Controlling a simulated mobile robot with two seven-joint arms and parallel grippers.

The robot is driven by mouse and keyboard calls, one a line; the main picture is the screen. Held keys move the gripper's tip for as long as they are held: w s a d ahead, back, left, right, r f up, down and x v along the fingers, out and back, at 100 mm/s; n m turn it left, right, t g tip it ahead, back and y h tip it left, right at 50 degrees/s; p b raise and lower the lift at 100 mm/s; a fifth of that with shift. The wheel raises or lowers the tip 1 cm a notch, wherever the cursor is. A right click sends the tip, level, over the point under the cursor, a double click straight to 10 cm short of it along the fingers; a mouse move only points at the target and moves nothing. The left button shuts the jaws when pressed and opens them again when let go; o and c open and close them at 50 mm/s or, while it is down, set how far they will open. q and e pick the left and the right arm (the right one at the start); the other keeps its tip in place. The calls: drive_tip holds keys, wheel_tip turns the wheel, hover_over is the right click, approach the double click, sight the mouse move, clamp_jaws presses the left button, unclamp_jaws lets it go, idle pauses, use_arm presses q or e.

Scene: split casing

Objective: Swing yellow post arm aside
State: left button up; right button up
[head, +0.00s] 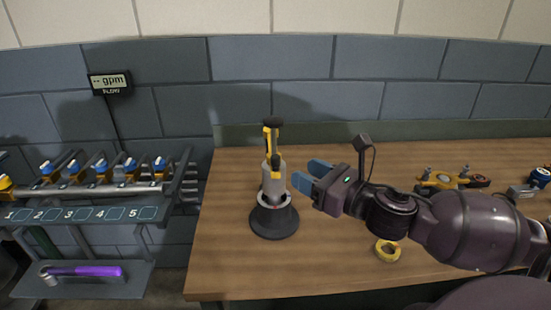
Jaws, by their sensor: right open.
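The post (273,182) stands upright on a black conical base (273,220) on the wooden table. Its yellow and black arm (271,135) rises at the top of the grey post. My right gripper (305,174) reaches in from the right, with blue fingertips pointing left toward the post. It is open and empty, a short gap to the right of the post and lower than the top of the yellow arm. My left gripper does not show.
A yellow ring (387,250) lies on the table (230,270) below my right arm. A yellow tool (450,180) lies at the back right. A numbered valve rack (85,213) and a purple-handled wrench (85,271) on a shelf are at left. The table left of the post is clear.

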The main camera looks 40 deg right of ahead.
sight(279, 161)
drive_tip(key=shift+x, duration=4.45)
drive_tip(key=shift+d, duration=0.1)
drive_tip(key=shift+c, duration=0.5)
clamp_jaws()
